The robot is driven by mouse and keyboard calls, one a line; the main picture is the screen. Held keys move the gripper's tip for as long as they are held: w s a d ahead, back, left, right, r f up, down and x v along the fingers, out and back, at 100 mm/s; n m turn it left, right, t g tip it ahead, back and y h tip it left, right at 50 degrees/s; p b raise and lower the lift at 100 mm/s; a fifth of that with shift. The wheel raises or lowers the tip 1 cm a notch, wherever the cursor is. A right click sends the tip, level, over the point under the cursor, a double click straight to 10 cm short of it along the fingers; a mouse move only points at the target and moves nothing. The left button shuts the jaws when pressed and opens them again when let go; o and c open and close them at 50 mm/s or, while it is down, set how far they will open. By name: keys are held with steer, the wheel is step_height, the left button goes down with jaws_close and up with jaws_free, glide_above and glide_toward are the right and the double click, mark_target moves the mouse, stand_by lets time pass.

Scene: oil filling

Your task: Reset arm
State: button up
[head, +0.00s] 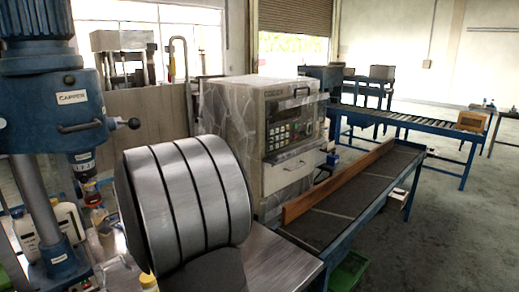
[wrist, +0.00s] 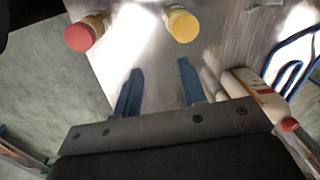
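My gripper (wrist: 160,68) shows in the wrist view with its two blue fingers apart. Nothing is between them. Beyond the fingertips, a red-capped container (wrist: 85,33) is at the upper left and a yellow-capped container (wrist: 182,25) at the upper middle, both apart from the fingers. A white bottle with a red cap (wrist: 258,97) is at the right, outside the fingers. In the head view, a large grey banded cylinder of my arm fills the lower middle, and the gripper is not visible.
In the head view, a blue capper machine (head: 58,100) stands at the left with white bottles (head: 23,232) near its base. A grey control cabinet (head: 235,125) stands behind my arm. A conveyor (head: 350,187) with a brown side rail runs to the right. Open floor (head: 450,225) lies beyond it.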

steer(key=w+d+r+m, duration=0.1)
steer(key=w+d+r, duration=0.1)
steer(key=w, duration=0.4)
steer(key=shift+w+d+r+t, duration=0.15)
steer(key=shift+d+r+t, duration=0.2)
steer(key=shift+d, duration=0.25)
steer(key=o, duration=1.4)
steer(key=shift+c, duration=0.2)
steer(key=s+a+f+n+t+y, duration=0.1)
steer(key=s+a+n, duration=0.2)
steer(key=s+n, duration=0.55)
steer(key=s+a+n, duration=0.3)
steer(key=s, duration=1)
steer(key=s+a+f+n+t+y, duration=0.1)
steer(key=s+a+n, duration=0.2)
steer(key=s+n, duration=0.5)
step_height(320, 180, down, 8)
steer(key=a+m, duration=0.2)
steer(key=shift+f, duration=0.2)
